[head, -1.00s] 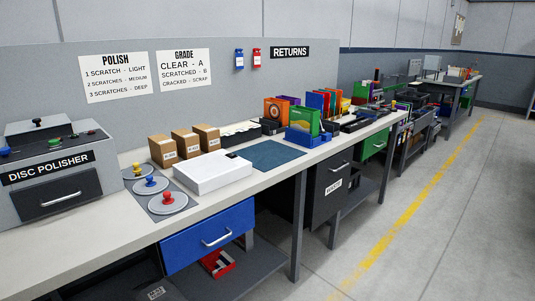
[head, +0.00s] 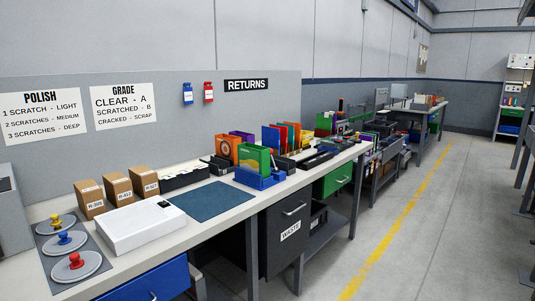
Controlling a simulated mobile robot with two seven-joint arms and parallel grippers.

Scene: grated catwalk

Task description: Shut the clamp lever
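I cannot make out a clamp lever in the head view. A long workbench (head: 215,215) runs from the lower left toward the back, with further benches beyond it, where small items are too distant to tell apart. Neither of my grippers shows in the head view.
On the bench are a white box (head: 140,228), cardboard boxes (head: 118,190), a blue mat (head: 210,200), lids with coloured knobs (head: 75,265) and colourful cases (head: 256,158). A waste drawer (head: 288,225) is below. The floor (head: 440,225) along the yellow line (head: 400,222) is clear.

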